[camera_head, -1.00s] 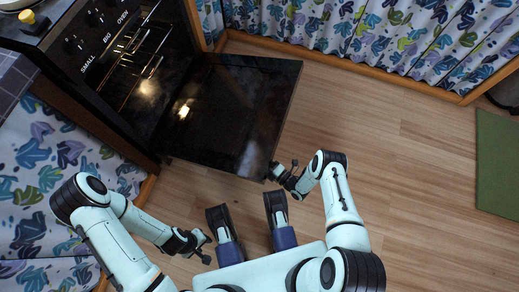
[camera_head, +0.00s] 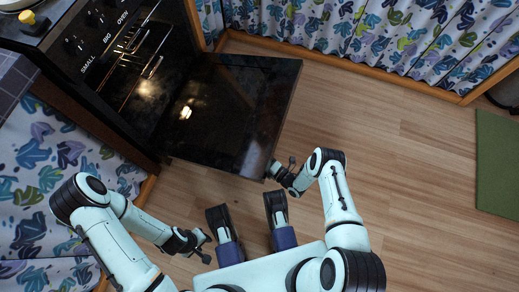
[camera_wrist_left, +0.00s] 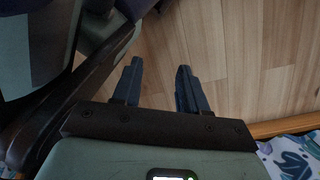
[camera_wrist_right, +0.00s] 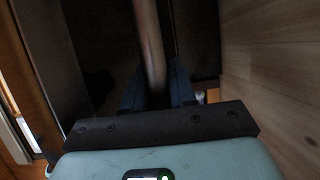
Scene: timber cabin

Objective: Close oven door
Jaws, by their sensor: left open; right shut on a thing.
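The black oven (camera_head: 128,70) stands at the upper left in the head view. Its door (camera_head: 235,110) is folded down and open, reaching out over the floor. My right gripper (camera_head: 272,171) is at the door's outer edge, near its lower corner. In the right wrist view a metal bar (camera_wrist_right: 149,45), which looks like the door handle, runs between the fingers of my right gripper (camera_wrist_right: 155,88), and they are shut on it. My left gripper (camera_head: 203,247) is open and empty over the floor, apart from the oven. Its spread fingers show in the left wrist view (camera_wrist_left: 160,85).
Patterned curtains (camera_head: 370,35) with a wooden rail (camera_head: 360,72) line the back. More patterned cloth (camera_head: 45,180) hangs at the left, below the oven's side. The wooden floor (camera_head: 410,170) to the right is clear up to a green mat (camera_head: 500,160).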

